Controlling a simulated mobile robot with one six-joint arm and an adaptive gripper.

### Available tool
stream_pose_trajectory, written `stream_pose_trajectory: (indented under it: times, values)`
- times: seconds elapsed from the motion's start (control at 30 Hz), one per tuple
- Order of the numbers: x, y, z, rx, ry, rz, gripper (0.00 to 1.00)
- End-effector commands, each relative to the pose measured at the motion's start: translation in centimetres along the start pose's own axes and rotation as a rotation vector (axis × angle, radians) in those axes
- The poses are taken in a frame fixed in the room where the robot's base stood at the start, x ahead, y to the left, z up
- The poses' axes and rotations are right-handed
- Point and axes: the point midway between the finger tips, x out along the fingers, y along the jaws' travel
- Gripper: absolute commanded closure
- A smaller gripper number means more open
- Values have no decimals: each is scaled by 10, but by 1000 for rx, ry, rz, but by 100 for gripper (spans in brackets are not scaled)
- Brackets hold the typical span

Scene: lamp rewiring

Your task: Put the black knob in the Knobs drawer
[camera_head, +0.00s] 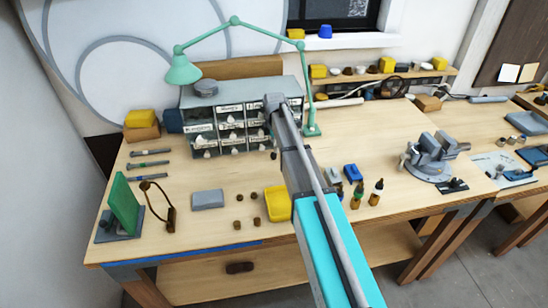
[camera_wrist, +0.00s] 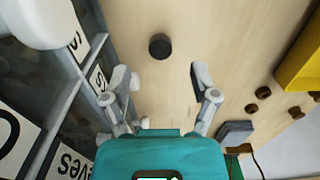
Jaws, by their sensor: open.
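The black knob (camera_wrist: 159,46) is a small dark round piece standing on the wooden bench top in the wrist view. My gripper (camera_wrist: 163,78) is open and empty, with the knob a little beyond its fingertips and roughly between them. The drawer cabinet (camera_wrist: 62,110) fills the left of the wrist view, with white labels cut off by the edge. In the head view the grey cabinet (camera_head: 190,100) stands at the back of the bench with several labelled drawers. I cannot read which one is Knobs. My arm hides the gripper in the head view.
Brown knobs (camera_wrist: 263,92) lie to the right in the wrist view, near a yellow bin (camera_wrist: 303,58) and a grey block (camera_wrist: 235,130). A green lamp (camera_head: 312,130) stands right of the cabinet. Bottles (camera_head: 376,193) stand right of my arm. The bench between cabinet and grey block is fairly clear.

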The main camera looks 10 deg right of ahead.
Motion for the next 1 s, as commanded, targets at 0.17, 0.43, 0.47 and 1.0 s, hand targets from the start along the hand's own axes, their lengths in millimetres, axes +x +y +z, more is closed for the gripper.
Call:
stream_pose_trajectory:
  times: [0.17, 0.43, 0.47, 1.0]
  values:
    - [1, 0, 0, 0, 0, 0, 23]
    - [16, 0, 0, 1, 0, 0, 23]
    - [18, 0, 0, 2, 0, 0, 23]
    - [52, 0, -2, 2, 0, 0, 23]
